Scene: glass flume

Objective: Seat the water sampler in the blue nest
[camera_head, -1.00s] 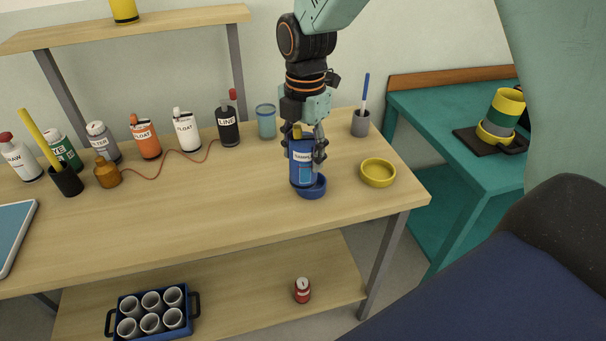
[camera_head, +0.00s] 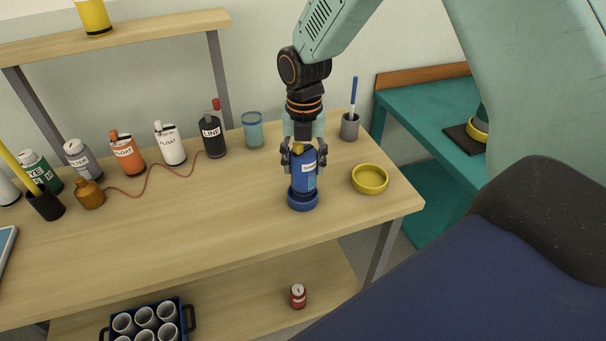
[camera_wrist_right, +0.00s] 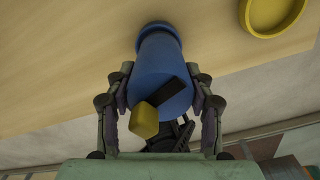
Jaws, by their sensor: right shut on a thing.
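The water sampler (camera_head: 304,173) is a blue cylinder with a white label and a yellow part at its top. It stands upright over the blue nest (camera_head: 303,201), a low round blue ring on the wooden table. Its lower end appears inside or just over the ring; I cannot tell whether it is fully down. My right gripper (camera_head: 304,152) comes from above and is shut on the sampler's upper part. In the right wrist view the fingers (camera_wrist_right: 160,105) flank the blue body (camera_wrist_right: 160,80), with the nest (camera_wrist_right: 155,30) at its far end. My left gripper is not in view.
A yellow ring nest (camera_head: 370,179) lies to the right of the blue one. A grey pen cup (camera_head: 349,127) and a blue glass (camera_head: 253,131) stand behind. Several bottles line the back left. The front of the tabletop (camera_head: 200,230) is clear.

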